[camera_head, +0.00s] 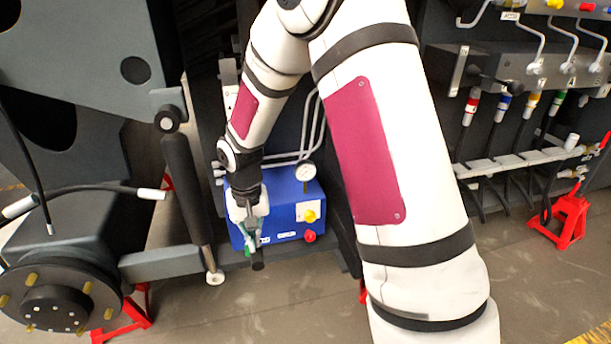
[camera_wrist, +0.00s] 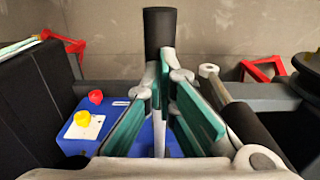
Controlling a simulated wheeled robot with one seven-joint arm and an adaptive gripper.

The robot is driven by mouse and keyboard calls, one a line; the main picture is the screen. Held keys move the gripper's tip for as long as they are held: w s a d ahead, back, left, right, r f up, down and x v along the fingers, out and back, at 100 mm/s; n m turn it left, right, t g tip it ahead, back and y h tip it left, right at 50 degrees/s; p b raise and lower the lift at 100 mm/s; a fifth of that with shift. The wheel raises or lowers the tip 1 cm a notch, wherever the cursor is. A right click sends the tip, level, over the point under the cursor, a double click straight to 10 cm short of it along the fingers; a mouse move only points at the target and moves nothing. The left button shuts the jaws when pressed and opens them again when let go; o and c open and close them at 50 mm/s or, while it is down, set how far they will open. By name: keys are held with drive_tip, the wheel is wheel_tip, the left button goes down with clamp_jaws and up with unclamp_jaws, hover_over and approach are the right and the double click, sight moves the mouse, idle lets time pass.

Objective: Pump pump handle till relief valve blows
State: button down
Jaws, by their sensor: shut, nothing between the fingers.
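The pump is a blue box (camera_head: 285,208) low between the dark machine parts; its side also shows in the wrist view (camera_wrist: 72,138). On it are a round white gauge (camera_head: 306,172), a yellow knob (camera_head: 310,216) and a red knob (camera_head: 310,237). I cannot tell which part is the relief valve. My gripper (camera_head: 254,248) points down in front of the blue box. Its green-padded fingers (camera_wrist: 166,62) come together at the tips with nothing between them. The black pump handle grip (camera_wrist: 160,30) stands just past the fingertips; in the head view its end (camera_head: 258,266) shows below them. Whether they touch is unclear.
A dark cylinder with a rod (camera_head: 188,190) stands close left of my gripper. A wheel hub (camera_head: 60,298) is at lower left. A grey beam (camera_head: 160,266) runs under the pump. Red stands (camera_head: 570,210) are around. Hoses and coloured couplings (camera_head: 503,105) are at right.

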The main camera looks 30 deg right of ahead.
drive_tip(key=shift+f+b, duration=3.4)
drive_tip(key=shift+f, duration=1.8)
drive_tip(key=r+p, duration=0.3)
drive_tip(key=r, duration=0.1)
drive_tip(key=r+p, duration=0.3)
drive_tip(key=r, duration=0.1)
drive_tip(key=r+p, duration=0.3)
drive_tip(key=r, duration=0.1)
drive_tip(key=shift+s+r, duration=0.25)
drive_tip(key=shift+r, duration=0.15)
drive_tip(key=shift+f, duration=0.1)
wheel_tip(320, 180, down, 13)
drive_tip(key=w+b, duration=0.1)
drive_tip(key=b, duration=0.7)
drive_tip(key=r+p, duration=0.3)
drive_tip(key=r, duration=0.1)
drive_tip(key=r+p, duration=0.3)
drive_tip(key=r, duration=0.1)
drive_tip(key=s+r+p, duration=0.1)
drive_tip(key=r+p, duration=0.2)
drive_tip(key=r, duration=0.2)
drive_tip(key=shift+s, duration=0.1)
